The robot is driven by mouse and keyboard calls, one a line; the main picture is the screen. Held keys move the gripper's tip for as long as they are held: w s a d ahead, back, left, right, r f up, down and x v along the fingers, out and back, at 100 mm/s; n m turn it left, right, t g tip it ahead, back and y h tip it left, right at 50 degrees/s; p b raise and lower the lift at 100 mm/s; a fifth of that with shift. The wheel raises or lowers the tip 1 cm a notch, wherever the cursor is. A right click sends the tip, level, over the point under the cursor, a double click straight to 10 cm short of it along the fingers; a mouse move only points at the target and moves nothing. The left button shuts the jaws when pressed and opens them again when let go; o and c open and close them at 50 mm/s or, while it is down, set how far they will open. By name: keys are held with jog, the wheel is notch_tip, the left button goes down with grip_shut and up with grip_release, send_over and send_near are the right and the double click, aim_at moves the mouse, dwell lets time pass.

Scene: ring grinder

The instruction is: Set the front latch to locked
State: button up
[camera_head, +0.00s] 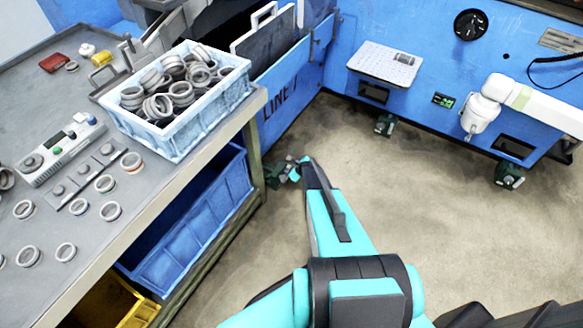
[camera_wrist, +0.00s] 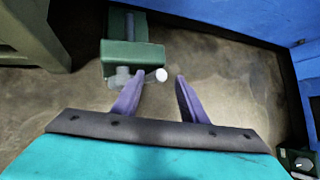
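A green fitting (camera_wrist: 127,58) with a short metal lever and a pale round knob (camera_wrist: 161,75) sits low near the floor in the wrist view; it seems to be the front latch. In the head view the same green fitting (camera_head: 277,178) shows small beside the bench leg, partly hidden by my gripper. My gripper (camera_wrist: 159,80) is open, its two purple fingers apart. The knob appears between the fingertips, slightly beyond them. The left fingertip overlaps the lever in the picture; I cannot tell if they touch. I cannot read the locked or unlocked setting.
The bench (camera_head: 150,210) and its green leg (camera_head: 252,155) stand left of my gripper. Blue machine walls (camera_head: 430,60) close off the back. Other green feet (camera_head: 384,125) stand under the machine. The floor (camera_head: 400,210) to the right is clear.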

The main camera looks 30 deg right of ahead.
jog(key=v, duration=1.2)
jog(key=shift+r, duration=0.2)
jog(key=c, duration=0.5)
jog(key=s+a+n+y, duration=0.1)
jog(key=a+n, duration=0.1)
jog(key=a, duration=0.2)
jog(key=s+a+n+g, duration=0.1)
jog(key=a+n, duration=0.1)
jog(key=a, duration=0.3)
jog(key=s+a+n+g+y, duration=0.1)
jog(key=s+a+n, duration=0.1)
jog(key=a+n, duration=0.1)
jog(key=shift+a+f+y, duration=0.3)
jog(key=shift+a, duration=0.45)
grip_shut()
jog(key=s+a+n+g+y, duration=0.1)
jog(key=s+a+n+g, duration=0.6)
jog(key=s+a+n, duration=1.05)
jog(key=s+r+n+g+h, duration=0.3)
jog(key=s+n, duration=0.4)
jog(key=s, duration=0.7)
jog(key=shift+s+a+r+g, duration=0.2)
jog(key=shift+a+r+g, duration=0.2)
jog(key=shift+r+g, duration=0.3)
jog(key=shift+s+n, duration=0.1)
jog(key=shift+n, duration=0.15)
